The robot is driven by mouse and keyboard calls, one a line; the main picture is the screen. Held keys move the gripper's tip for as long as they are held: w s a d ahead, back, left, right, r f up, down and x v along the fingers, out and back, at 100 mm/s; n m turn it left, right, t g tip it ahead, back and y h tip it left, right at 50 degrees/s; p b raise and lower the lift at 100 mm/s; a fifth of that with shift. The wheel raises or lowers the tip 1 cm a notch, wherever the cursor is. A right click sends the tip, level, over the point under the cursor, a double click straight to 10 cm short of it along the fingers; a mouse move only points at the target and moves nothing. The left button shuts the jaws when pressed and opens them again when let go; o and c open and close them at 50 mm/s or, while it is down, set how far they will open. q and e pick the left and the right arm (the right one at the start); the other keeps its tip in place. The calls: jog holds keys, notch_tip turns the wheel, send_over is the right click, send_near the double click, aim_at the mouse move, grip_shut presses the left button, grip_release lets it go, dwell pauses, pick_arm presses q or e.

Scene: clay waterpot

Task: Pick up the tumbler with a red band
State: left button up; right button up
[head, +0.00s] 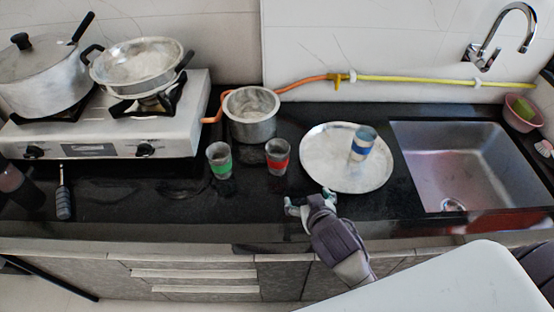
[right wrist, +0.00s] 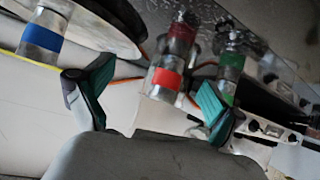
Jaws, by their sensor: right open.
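The tumbler with a red band (head: 278,157) stands upright on the black counter, right of a tumbler with a green band (head: 220,160). A tumbler with a blue band (head: 363,143) stands on a round steel plate (head: 335,178). My right gripper (head: 309,200) is open and empty, in front of the red-banded tumbler and a little to its right, apart from it. In the right wrist view, the red-banded tumbler (right wrist: 170,70) appears between the open fingers, beyond them. The blue-banded one (right wrist: 43,38) is at left, the green-banded one (right wrist: 230,72) at right. My left gripper is not in view.
A steel pot (head: 251,115) stands behind the tumblers. A stove (head: 180,130) with a pot and pan is at left. A sink (head: 470,165) is at right. A dark-handled tool (head: 63,195) lies at front left.

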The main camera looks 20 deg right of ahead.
jog(key=w+a, duration=0.1)
jog(key=w+a+r+t, duration=0.1)
jog(key=w, duration=0.1)
jog(key=w+a+r+t, duration=0.1)
jog(key=w, duration=0.1)
jog(key=shift+y, duration=0.3)
send_near(275, 154)
jog(key=shift+w+d+f+p, duration=0.25)
jog(key=shift+w+p, duration=0.05)
jog(key=shift+p, duration=0.05)
jog(key=p+x, duration=0.1)
jog(key=x, duration=0.4)
jog(key=shift+w+a, duration=0.15)
jog(key=shift+w, duration=0.1)
jog(key=shift+w+f, duration=0.2)
jog(key=shift+w, duration=0.2)
jog(key=shift+s+r, duration=0.1)
jog(key=shift+c, duration=1.3)
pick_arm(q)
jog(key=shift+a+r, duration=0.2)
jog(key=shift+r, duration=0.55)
pick_arm(e)
jog(key=c, duration=1)
